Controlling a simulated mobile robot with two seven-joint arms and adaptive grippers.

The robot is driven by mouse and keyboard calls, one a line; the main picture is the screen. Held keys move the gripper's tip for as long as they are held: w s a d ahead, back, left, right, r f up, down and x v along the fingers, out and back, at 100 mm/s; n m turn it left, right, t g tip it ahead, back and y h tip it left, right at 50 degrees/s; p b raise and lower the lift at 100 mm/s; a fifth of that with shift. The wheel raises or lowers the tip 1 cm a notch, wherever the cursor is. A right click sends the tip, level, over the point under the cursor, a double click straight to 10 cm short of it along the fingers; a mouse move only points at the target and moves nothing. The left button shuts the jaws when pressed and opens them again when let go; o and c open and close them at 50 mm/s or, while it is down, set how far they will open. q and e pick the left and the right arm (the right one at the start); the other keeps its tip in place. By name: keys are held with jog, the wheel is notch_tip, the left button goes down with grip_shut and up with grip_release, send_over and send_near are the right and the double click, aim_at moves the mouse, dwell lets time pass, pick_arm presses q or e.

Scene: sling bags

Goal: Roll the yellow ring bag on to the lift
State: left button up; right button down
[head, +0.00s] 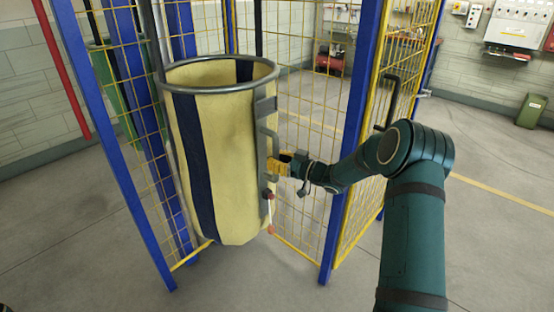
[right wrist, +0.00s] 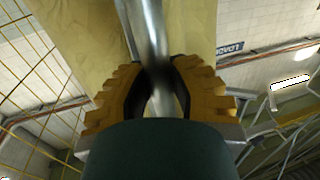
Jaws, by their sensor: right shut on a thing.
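The yellow ring bag (head: 228,140), with a dark blue vertical stripe and a grey metal ring at its top, hangs upright between the blue posts of the lift (head: 345,150). The lift has yellow mesh sides. How far the bag is inside the lift I cannot tell. My right gripper (head: 281,164) is shut on the grey handle bar (head: 265,140) at the bag's right side. In the right wrist view, the yellow fingers (right wrist: 160,85) close around the metal bar (right wrist: 145,35), with the yellow cloth behind. My left gripper is not in view.
A lift side panel with a black handle (head: 391,90) stands just left of my right arm. A green bag (head: 115,90) shows behind the mesh at left. A green bin (head: 531,110) stands far right by the wall.

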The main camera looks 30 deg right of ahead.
jog(key=shift+d+r+h, duration=0.2)
jog(key=shift+d+h, duration=0.1)
jog(key=shift+d, duration=0.45)
jog(key=c, duration=1.1)
grip_release()
jog(key=shift+o, duration=1.3)
jog(key=shift+w+d+f, duration=0.1)
jog(key=shift+d+f, duration=0.1)
jog(key=shift+d, duration=0.1)
jog(key=shift+a, duration=0.3)
jog(key=v, duration=1.2)
jog(key=shift+f, duration=0.2)
